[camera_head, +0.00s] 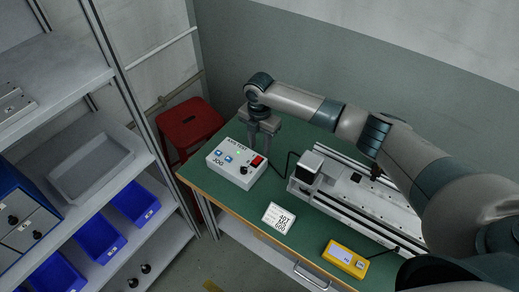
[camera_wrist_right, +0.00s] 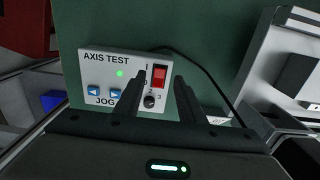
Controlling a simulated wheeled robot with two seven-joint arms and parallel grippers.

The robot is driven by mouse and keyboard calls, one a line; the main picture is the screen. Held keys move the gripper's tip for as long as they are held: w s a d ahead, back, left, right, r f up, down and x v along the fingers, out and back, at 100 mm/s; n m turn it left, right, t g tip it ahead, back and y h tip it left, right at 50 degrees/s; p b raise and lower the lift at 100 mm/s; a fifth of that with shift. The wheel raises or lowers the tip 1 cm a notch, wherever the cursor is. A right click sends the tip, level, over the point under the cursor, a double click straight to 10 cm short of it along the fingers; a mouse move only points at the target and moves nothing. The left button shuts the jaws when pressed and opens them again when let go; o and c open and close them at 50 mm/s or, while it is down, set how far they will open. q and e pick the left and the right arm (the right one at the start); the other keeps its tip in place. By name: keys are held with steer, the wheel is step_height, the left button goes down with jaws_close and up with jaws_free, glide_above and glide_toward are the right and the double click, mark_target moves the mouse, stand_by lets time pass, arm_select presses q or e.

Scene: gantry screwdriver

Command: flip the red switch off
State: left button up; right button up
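The red switch (camera_head: 257,161) sits at the upper right of the white AXIS TEST control box (camera_head: 239,176). A small green light (camera_wrist_right: 120,73) glows on the box (camera_wrist_right: 96,73). My right gripper (camera_head: 263,135) points down above the back of the box; its fingers (camera_wrist_right: 160,80) are apart with nothing between them. Whether they touch the switch cannot be told. My left gripper is not in view.
The box stands on a green bench (camera_head: 232,202). A linear axis (camera_head: 350,193) lies right of it, joined by a black cable. A white label card (camera_head: 278,217) and a yellow device (camera_head: 345,259) are in front. A red stool (camera_head: 189,125) and shelves stand left.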

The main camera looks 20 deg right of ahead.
mark_target(260, 157)
steer(key=shift+f+p, duration=0.35)
steer(key=shift+f, duration=1.75)
